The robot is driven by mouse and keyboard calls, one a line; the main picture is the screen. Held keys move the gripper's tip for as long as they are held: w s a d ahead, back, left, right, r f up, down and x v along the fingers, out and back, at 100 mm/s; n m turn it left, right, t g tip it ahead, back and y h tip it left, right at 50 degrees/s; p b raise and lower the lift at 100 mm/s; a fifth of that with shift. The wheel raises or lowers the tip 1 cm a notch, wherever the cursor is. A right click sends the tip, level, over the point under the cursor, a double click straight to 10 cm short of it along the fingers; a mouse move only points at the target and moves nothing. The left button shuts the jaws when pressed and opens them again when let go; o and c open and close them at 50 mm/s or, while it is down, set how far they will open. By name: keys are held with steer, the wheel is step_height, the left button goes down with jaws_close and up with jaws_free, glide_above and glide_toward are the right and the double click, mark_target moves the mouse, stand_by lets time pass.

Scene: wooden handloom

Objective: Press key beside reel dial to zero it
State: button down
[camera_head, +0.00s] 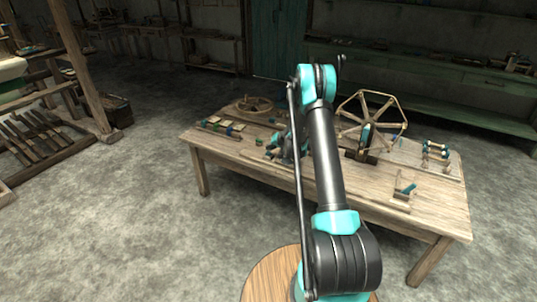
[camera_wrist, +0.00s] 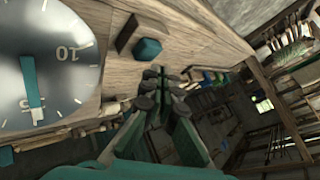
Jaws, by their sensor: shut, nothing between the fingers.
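The reel dial (camera_wrist: 85,75) fills the left of the wrist view, a round silver face with numbers, 10 and 5 readable. Its teal pointer (camera_wrist: 33,95) points down in the picture, away from the 10. Beside the dial, on pale wood, are a teal faceted piece (camera_wrist: 148,50) and a dark block (camera_wrist: 127,33); I cannot tell which is the key. My gripper (camera_wrist: 163,84) is shut and empty, its tips apparently short of the teal piece. In the head view my gripper (camera_head: 286,150) is over the table, partly hidden by my arm; the dial is not recognisable there.
The wooden table (camera_head: 240,163) carries a six-spoked reel (camera_head: 371,120) right of my arm. A flat wooden wheel (camera_head: 254,106) and a tray of coloured pieces (camera_head: 220,127) lie left. A small wooden stand (camera_head: 404,190) is at the right front.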

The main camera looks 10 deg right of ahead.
mark_target(269, 154)
steer(key=shift+r, duration=2.5)
steer(key=shift+s+r, duration=0.1)
steer(key=s+r+n+g+h, duration=0.1)
steer(key=s+r, duration=0.7)
steer(key=s, duration=0.4)
steer(key=s+r+n+g+h, duration=0.1)
steer(key=s+r, duration=0.6)
steer(key=s, duration=0.6)
steer(key=s+d+f+g+h, duration=0.1)
steer(key=s, duration=1.4)
steer(key=s+d+f+n+h, duration=0.1)
steer(key=s+d, duration=0.1)
steer(key=s, duration=1.3)
steer(key=shift+d+g+h, duration=0.3)
steer(key=shift+g, duration=0.1)
steer(key=shift+w, duration=0.1)
